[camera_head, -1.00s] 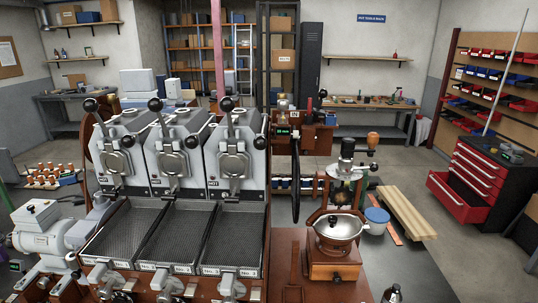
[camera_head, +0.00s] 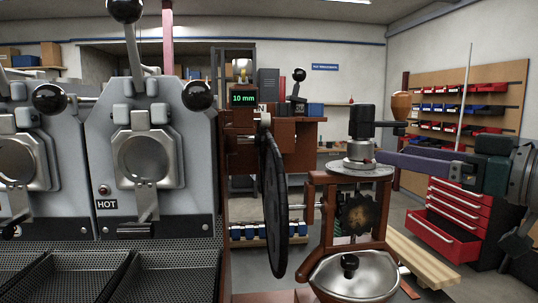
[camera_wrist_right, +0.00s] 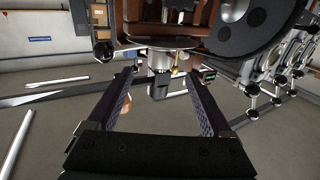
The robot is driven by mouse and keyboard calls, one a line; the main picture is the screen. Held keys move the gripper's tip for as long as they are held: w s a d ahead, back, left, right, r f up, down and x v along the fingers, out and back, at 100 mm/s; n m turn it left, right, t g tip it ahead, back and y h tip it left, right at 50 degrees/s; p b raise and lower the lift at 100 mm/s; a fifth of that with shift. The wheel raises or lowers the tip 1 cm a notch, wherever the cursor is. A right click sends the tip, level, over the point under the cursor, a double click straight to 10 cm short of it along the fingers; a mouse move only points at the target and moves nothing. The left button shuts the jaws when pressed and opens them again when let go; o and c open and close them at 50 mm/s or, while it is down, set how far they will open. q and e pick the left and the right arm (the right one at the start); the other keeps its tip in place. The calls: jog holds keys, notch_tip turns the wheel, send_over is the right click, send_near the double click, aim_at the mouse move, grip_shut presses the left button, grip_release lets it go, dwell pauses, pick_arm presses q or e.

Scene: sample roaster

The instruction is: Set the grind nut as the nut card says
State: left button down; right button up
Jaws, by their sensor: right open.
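The grinder's silver nut (camera_head: 360,152) sits on a round metal plate (camera_head: 350,171) atop the reddish-brown grinder frame. Above it is a dark crank block (camera_head: 362,121) with an arm and wooden knob (camera_head: 401,104). My right gripper (camera_head: 380,157) comes in from the right, its purple-grey finger level with the nut and its tip at the nut's right side. In the right wrist view my open gripper (camera_wrist_right: 160,78) has one finger on each side of the silver nut (camera_wrist_right: 159,61) in the picture; contact cannot be told. No legible nut card shows. My left gripper is out of view.
A small green display (camera_head: 243,99) reads "10 mm". A large dark wheel (camera_head: 273,200) stands left of the grinder. A silver hopper bowl (camera_head: 354,276) is below. The roaster (camera_head: 150,185) marked HOT fills the left. A red drawer cabinet (camera_head: 455,215) stands behind at right.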

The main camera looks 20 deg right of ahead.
aim_at(355, 150)
jog(key=x, duration=0.8)
jog(key=shift+w+a+b, duration=0.2)
jog(key=shift+w+b, duration=0.1)
jog(key=shift+b, duration=0.1)
jog(key=shift+c, duration=0.3)
